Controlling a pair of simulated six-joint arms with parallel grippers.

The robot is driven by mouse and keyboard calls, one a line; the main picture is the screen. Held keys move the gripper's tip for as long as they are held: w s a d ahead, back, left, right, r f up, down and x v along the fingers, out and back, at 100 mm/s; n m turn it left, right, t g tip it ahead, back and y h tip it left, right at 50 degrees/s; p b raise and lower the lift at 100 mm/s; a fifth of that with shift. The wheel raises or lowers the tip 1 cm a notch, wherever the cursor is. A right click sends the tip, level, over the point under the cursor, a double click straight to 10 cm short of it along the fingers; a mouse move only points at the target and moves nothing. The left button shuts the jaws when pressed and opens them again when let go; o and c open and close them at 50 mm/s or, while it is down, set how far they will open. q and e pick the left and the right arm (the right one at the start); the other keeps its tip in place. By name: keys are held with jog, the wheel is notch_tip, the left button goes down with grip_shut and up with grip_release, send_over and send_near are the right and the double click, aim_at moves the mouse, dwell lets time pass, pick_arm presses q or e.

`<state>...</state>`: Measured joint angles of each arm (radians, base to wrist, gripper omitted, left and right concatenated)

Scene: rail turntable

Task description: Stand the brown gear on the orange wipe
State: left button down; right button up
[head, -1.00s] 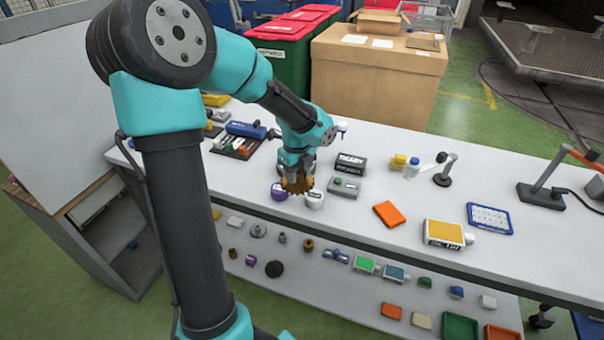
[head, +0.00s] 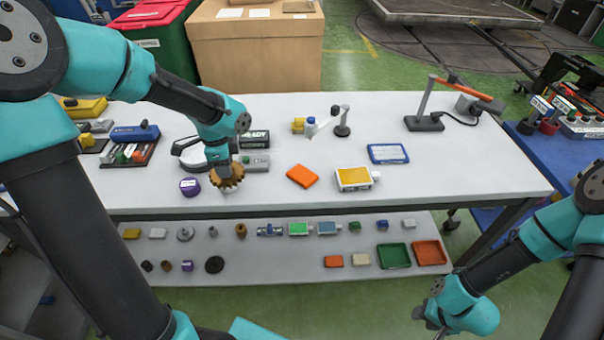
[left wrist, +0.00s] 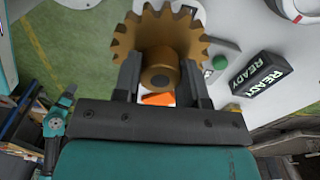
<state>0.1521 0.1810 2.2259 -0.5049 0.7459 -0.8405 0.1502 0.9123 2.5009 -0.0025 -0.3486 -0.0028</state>
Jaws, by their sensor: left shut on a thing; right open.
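The brown gear (head: 228,178) is toothed with a round hub. My left gripper (head: 224,170) is shut on it and holds it above the white table, left of the orange wipe. In the left wrist view the gear (left wrist: 160,45) sits between the two fingers, its hub facing the camera. The orange wipe (head: 302,176) is a flat orange piece lying on the table, with nothing on it. A bit of orange (left wrist: 158,99) shows below the hub in the wrist view. My right gripper (head: 428,316) is low at the lower right, away from the table, open and small in view.
A purple-banded pot (head: 190,187) stands left of the gear. A grey box with a green button (head: 256,162) and a black READY sign (head: 254,139) are behind it. A yellow-topped box (head: 354,177) lies right of the wipe. A lower shelf (head: 290,255) holds several small parts.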

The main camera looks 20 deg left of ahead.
pick_arm(q)
jog(key=d+f+n, duration=0.1)
jog(key=d+n, duration=2.2)
jog(key=n, duration=0.4)
jog(key=shift+s+n, duration=0.4)
jog(key=shift+s, duration=0.05)
jog(key=shift+a, duration=0.1)
send_over(302, 173)
jog(key=shift+s+d+f, duration=0.25)
jog(key=shift+s+f, duration=0.2)
jog(key=shift+f, duration=0.25)
jog(key=shift+w, duration=0.1)
jog(key=shift+w+a+f, duration=0.1)
jog(key=shift+w+a, duration=0.1)
jog(key=shift+w, duration=0.15)
jog(key=shift+f, duration=1.7)
jog(key=shift+f, duration=0.1)
